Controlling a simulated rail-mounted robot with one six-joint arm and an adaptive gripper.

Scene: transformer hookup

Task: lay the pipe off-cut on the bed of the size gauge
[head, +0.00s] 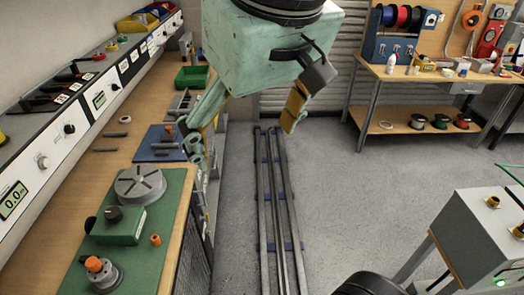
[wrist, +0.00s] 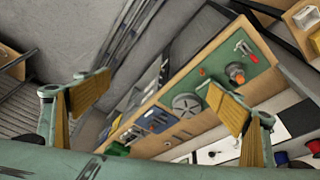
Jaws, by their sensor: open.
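My gripper (head: 243,130) is open and empty, high above the floor beside the left bench; it also shows in the wrist view (wrist: 160,88), with its yellow pads wide apart. Several short dark grey rod or pipe pieces lie on the bench, one of them (head: 115,134) left of a blue plate (head: 165,156). I cannot tell which piece is the pipe off-cut. The blue plate, with dark bars and an orange part on it, may be the size gauge, but I cannot be sure. My gripper's left finger hides part of that area. The blue plate also shows in the wrist view (wrist: 155,118).
A green mat (head: 155,270) on the near bench carries a grey slotted disc (head: 140,184), a green box with a black knob (head: 118,225) and an orange-topped fixture (head: 102,272). A green bin (head: 192,77) stands farther back.

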